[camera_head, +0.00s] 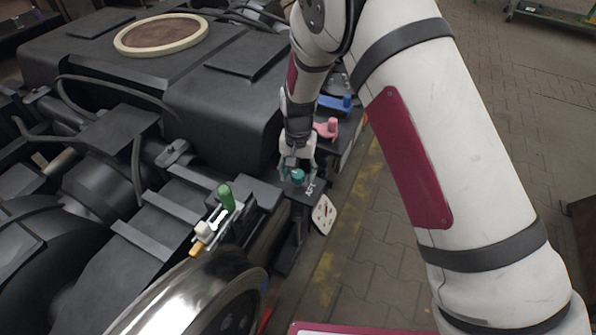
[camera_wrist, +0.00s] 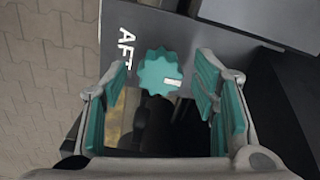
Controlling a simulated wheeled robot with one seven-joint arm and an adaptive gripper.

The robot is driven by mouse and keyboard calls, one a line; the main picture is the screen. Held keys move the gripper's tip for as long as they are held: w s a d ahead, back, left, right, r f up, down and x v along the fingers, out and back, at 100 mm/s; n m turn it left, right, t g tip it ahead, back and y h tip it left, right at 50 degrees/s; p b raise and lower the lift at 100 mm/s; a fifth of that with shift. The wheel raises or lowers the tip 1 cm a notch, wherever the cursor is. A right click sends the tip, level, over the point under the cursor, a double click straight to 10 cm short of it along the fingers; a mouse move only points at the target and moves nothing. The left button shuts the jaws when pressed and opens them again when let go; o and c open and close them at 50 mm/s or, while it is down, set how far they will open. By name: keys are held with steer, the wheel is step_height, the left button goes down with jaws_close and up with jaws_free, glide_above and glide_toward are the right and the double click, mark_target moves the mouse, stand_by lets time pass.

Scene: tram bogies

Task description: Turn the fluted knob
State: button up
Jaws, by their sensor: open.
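The fluted knob (camera_wrist: 158,73) is teal with a scalloped rim and a white mark pointing to the right in the wrist view. It sits on a dark grey plate (camera_wrist: 195,38) beside white letters reading AFT. In the head view the knob (camera_head: 297,176) shows just below my gripper (camera_head: 298,168). My gripper (camera_wrist: 160,100) is open, its two teal-padded fingers on either side of the knob in the wrist view.
A green handle (camera_head: 226,198) stands on the bogie to the left. A pink lever (camera_head: 327,128) and a blue part (camera_head: 336,103) lie behind the knob. A white tag (camera_head: 323,214) hangs below the plate. Paved floor (camera_head: 375,230) is clear to the right.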

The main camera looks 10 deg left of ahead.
mark_target(298, 174)
steer(key=shift+r, duration=0.1)
step_height(298, 174, up, 12)
stand_by(0.5)
steer(key=s+d+r, duration=1.5)
steer(key=d+r, duration=0.1)
steer(key=r, duration=0.3)
steer(key=s+d+r+n, duration=0.1)
steer(key=s+d, duration=0.3)
steer(key=s, duration=0.8)
steer(key=s+d, duration=0.5)
steer(key=s, duration=0.6)
step_height(298, 174, up, 27)
steer(key=t+p, duration=0.4)
steer(key=p, duration=2.1)
